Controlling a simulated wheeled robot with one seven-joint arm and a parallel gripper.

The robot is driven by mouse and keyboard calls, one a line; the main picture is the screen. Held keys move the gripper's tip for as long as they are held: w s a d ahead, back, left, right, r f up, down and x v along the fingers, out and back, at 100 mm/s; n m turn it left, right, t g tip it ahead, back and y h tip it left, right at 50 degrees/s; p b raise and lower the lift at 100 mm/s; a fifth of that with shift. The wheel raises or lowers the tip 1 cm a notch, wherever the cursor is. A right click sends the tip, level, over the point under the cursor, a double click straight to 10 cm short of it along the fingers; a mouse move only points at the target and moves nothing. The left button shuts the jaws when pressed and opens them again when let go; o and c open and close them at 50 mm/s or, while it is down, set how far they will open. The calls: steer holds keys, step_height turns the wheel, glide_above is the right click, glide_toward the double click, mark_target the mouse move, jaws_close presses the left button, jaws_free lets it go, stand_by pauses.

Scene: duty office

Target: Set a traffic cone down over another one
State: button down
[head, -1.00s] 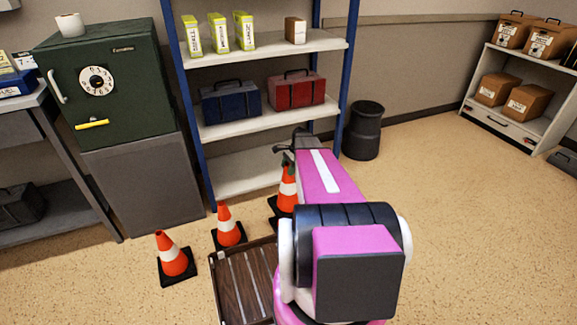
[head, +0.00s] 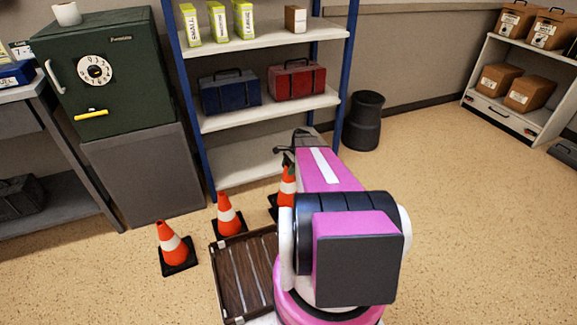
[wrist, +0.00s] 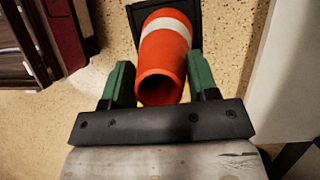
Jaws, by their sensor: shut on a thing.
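An orange traffic cone with a white band (head: 287,185) is in my gripper (head: 290,152), at the right of the cone row, in front of the shelf's lowest board. In the wrist view the green fingers of my gripper (wrist: 160,88) close on both sides of the narrow top of this cone (wrist: 163,52); its black base shows behind. Two dark base edges show near the held cone in the head view; my arm hides most there, so I cannot tell how they sit. Two more cones stand upright on the floor, a middle one (head: 227,215) and a left one (head: 173,246).
A brown slatted tray (head: 240,275) lies in front of the middle cone. A blue-post shelf (head: 235,165) stands close behind the cones, with a green safe (head: 100,75) to its left. A black bin (head: 363,122) stands right of the shelf.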

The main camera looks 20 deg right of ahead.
steer(key=shift+f, duration=2.3)
steer(key=shift+c, duration=1.5)
jaws_free()
steer(key=v, duration=1)
steer(key=shift+r, duration=0.4)
steer(key=s+a+r+n+h, duration=0.2)
steer(key=s+a+r+n, duration=0.4)
steer(key=a, duration=0.5)
steer(key=s+a+r+n+h, duration=0.2)
steer(key=s+a+r+n, duration=0.4)
steer(key=s+a+n, duration=0.4)
steer(key=s+a, duration=0.2)
steer(key=s, duration=0.1)
steer(key=shift+r+n+t+h, duration=0.3)
